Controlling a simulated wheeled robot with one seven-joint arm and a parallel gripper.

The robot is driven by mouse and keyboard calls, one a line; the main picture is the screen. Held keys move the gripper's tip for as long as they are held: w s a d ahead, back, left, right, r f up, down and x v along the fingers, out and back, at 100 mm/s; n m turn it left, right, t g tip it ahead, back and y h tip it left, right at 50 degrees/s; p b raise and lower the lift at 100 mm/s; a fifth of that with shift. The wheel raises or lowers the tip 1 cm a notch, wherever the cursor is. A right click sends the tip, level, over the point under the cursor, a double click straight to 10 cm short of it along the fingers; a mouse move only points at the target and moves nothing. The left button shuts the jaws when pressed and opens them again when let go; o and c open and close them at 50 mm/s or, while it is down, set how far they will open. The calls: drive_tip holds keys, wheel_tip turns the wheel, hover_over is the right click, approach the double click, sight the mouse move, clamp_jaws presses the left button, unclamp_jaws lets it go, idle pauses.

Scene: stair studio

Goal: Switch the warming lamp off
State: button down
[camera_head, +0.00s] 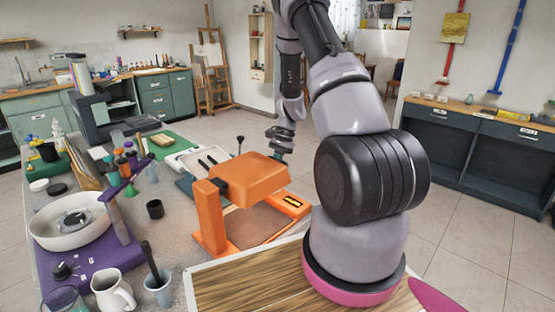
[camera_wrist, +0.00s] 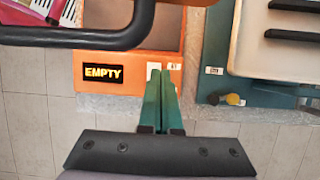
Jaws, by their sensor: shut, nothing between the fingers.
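The orange warming lamp (camera_head: 250,180) stands on the table in the head view, its hood above a brown plate. Its front base strip (camera_wrist: 128,62) fills the upper middle of the wrist view, with a lit display (camera_wrist: 103,73) reading "EMPTY". A small white switch (camera_wrist: 153,70) sits right of the display, beside a small label. My gripper (camera_wrist: 161,78) is shut and empty, its green fingers pointing at the strip. The fingertips overlap the switch's right edge in the picture; I cannot tell whether they touch it. In the head view the fingers are not clearly visible.
A teal unit with a white tray (camera_wrist: 275,45) and small knobs stands close to the right of my fingers in the wrist view. A dark curved bar (camera_wrist: 90,38) crosses the upper left. Cups, a jug (camera_head: 112,292) and a white bowl (camera_head: 72,228) crowd the table's left side.

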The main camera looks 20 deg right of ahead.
drive_tip(key=shift+x, duration=1.5)
drive_tip(key=shift+s+a+f, duration=0.1)
drive_tip(key=shift+a+f, duration=0.15)
drive_tip(key=shift+f, duration=0.1)
drive_tip(key=shift+d, duration=0.1)
drive_tip(key=shift+w+d+r, duration=0.2)
drive_tip(key=shift+w+d, duration=0.15)
drive_tip(key=shift+d, duration=0.3)
